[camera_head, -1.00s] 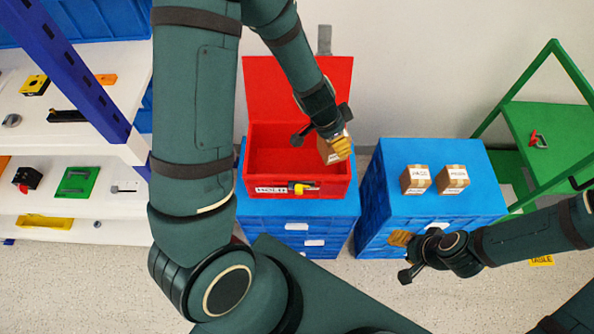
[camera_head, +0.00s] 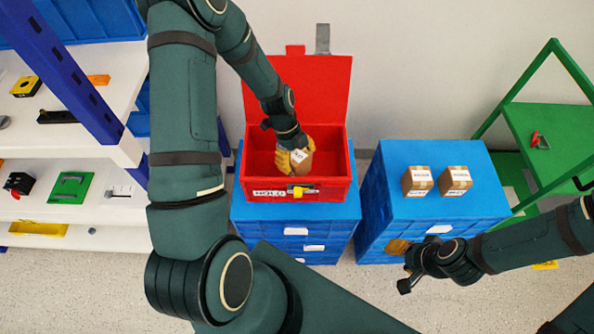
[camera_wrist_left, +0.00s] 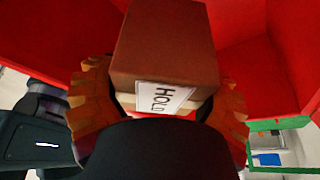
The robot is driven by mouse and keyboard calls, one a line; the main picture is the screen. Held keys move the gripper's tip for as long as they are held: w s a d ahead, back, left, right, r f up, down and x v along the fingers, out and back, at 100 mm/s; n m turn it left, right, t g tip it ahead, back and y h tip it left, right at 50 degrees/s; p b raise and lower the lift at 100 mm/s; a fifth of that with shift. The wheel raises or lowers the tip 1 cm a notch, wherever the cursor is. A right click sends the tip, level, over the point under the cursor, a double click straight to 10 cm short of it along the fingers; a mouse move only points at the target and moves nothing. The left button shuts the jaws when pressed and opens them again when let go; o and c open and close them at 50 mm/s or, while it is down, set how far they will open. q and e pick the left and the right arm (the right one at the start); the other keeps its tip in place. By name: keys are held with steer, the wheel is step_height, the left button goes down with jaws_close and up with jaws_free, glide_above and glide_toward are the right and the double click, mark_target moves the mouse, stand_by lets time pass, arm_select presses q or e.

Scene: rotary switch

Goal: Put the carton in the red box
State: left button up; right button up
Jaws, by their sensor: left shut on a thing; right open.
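The red box (camera_head: 330,190) stands with its lid up on a blue crate, its front bearing a white label and a yellow latch. My left gripper (camera_head: 293,160) is shut on a brown carton (camera_head: 299,158) with a white label and holds it over the open inside of the red box. The left wrist view shows the carton (camera_wrist_left: 168,45) between the yellow fingers, with red walls around it. Whether the carton touches the box floor cannot be told. My right gripper (camera_head: 400,262) is open and empty, low in front of the right blue crate.
Two more cartons (camera_head: 417,181) (camera_head: 455,180) stand on the right blue crate (camera_head: 400,212). A green cart (camera_head: 545,130) is at the far right. White shelves (camera_head: 60,150) with small parts and a blue post are at the left.

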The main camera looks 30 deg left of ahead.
arm_select(q)
step_height(320, 180, down, 6)
steer(key=shift+b, duration=0.4)
steer(key=shift+r, duration=0.1)
steer(key=shift+f, duration=0.2)
steer(key=o, duration=1.3)
steer(key=shift+c, duration=0.2)
steer(key=shift+r, duration=0.15)
